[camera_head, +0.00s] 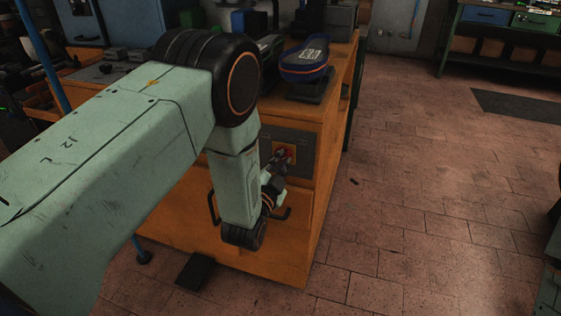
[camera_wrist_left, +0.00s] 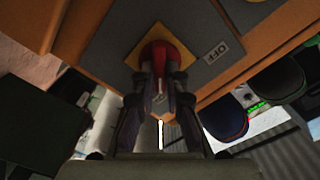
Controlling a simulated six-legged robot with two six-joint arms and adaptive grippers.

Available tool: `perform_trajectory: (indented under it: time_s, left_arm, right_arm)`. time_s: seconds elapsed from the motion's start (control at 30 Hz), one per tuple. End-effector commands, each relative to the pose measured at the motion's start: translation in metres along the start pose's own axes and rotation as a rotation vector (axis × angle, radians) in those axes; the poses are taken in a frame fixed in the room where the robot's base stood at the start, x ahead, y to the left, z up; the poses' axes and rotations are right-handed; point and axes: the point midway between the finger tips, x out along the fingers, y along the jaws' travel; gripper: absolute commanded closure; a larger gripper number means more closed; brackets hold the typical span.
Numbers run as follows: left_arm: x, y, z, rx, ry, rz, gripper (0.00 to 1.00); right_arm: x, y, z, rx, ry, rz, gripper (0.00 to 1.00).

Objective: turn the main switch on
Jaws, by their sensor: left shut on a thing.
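The main switch is a red rotary knob on a yellow square plate (camera_wrist_left: 205,68), fixed to a dark grey panel on the cabinet front. In the left wrist view the red knob (camera_wrist_left: 160,55) sits between my left gripper's fingertips (camera_wrist_left: 160,88), which are shut on it. A label (camera_wrist_left: 216,52) with small lettering is beside the yellow plate. In the head view the red knob (camera_head: 287,153) shows only in part behind my left gripper (camera_head: 279,163), on the grey panel. My left arm covers much of the cabinet's left side. My right gripper is in neither view.
The orange-brown cabinet (camera_head: 285,245) has dark handles on its front. A blue shoe-shaped piece (camera_head: 304,58) rests on a dark support on top. A dark pedal (camera_head: 195,270) is on the floor at the cabinet's foot. The tiled floor (camera_head: 430,200) to the right is mostly clear.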

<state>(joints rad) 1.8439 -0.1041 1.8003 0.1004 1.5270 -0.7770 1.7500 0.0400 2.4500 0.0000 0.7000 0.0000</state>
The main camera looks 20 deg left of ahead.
Motion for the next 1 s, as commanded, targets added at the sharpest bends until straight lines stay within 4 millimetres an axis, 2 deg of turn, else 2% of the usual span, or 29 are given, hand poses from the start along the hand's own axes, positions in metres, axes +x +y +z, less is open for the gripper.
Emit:
perform_trajectory:
  time_s: [0.07,0.1,0.33,0.6,0.73,0.87,1.0]
  left_arm:
    - [-0.001,0.002,0.001,0.002,-0.004,0.005,1.00]
    - [-0.001,0.002,0.001,0.002,-0.003,0.005,0.85]
    - [-0.001,0.001,0.001,0.001,-0.002,0.003,0.65]
    - [-0.001,0.000,0.000,0.000,-0.001,0.001,0.65]
    - [-0.008,0.001,0.001,0.000,-0.003,0.003,0.65]
    - [-0.028,0.001,0.001,0.001,-0.004,0.005,0.65]
    - [-0.058,0.001,0.001,0.001,-0.004,0.006,0.65]
  right_arm:
    - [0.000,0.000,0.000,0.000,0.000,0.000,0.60]
    - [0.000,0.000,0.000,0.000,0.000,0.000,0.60]
    - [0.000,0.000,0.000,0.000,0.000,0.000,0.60]
    - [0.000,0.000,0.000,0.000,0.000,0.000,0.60]
    - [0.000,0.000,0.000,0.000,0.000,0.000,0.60]
    - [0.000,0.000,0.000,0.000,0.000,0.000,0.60]
    - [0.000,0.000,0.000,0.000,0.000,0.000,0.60]
